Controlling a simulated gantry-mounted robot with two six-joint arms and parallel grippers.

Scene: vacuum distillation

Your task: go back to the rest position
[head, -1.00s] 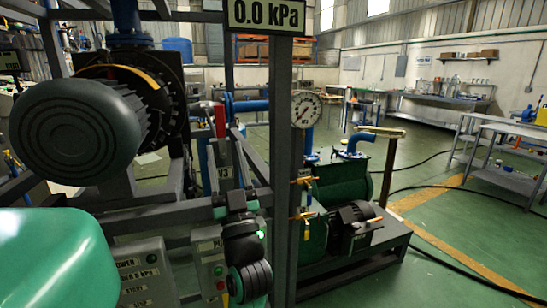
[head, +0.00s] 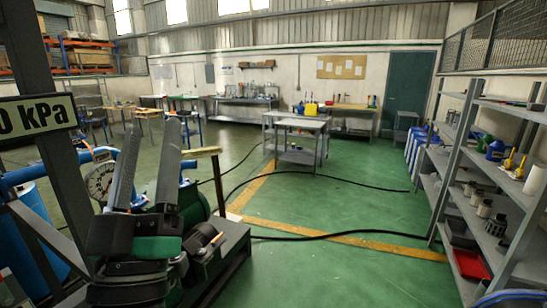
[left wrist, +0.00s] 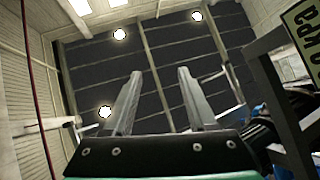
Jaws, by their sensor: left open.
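My left gripper (head: 153,122) stands upright at the lower left of the head view, its two grey fingers apart and pointing up. Nothing is between them. In the left wrist view the same gripper (left wrist: 160,74) is open and empty, with the dark roof and its lamps behind the fingers. My right gripper is in neither view now.
The kPa display (head: 38,115) and its post are at the left, close to my left arm. A pressure gauge (head: 101,182) and the pump skid (head: 222,250) are behind the gripper. Shelving (head: 455,165) lines the right. The green floor between is mostly clear, with black hoses.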

